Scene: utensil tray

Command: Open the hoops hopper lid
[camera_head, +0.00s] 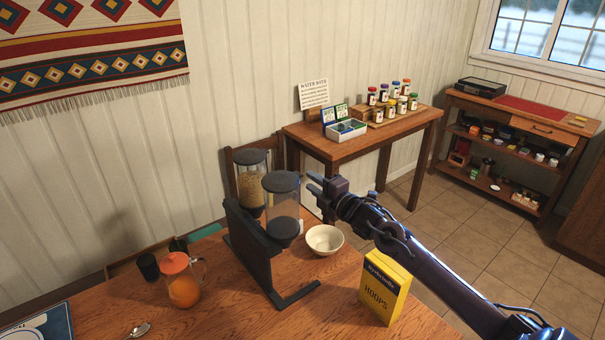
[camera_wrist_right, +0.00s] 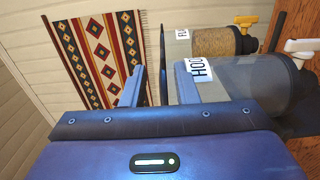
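A black dispenser stand (camera_head: 250,245) on the wooden table carries two clear hoppers with dark lids. The front hopper (camera_head: 284,212) looks mostly empty; its dark lid (camera_head: 281,181) appears closed in the head view. In the right wrist view this hopper (camera_wrist_right: 245,82) lies sideways, with a partly hidden label starting "HOO". The rear hopper (camera_head: 250,182) holds tan grain. My right gripper (camera_head: 316,184) is just right of the front lid, at about its height. Its fingers (camera_wrist_right: 160,88) are apart, with one overlapping the hopper's top end; contact cannot be told. My left gripper is out of view.
A white bowl (camera_head: 324,239) stands beside the dispenser. A yellow Hoops box (camera_head: 384,289) is below my right arm. An orange juice pitcher (camera_head: 183,283), a dark cup (camera_head: 148,266) and a spoon (camera_head: 138,330) are at the left. A side table (camera_head: 340,150) with jars stands behind.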

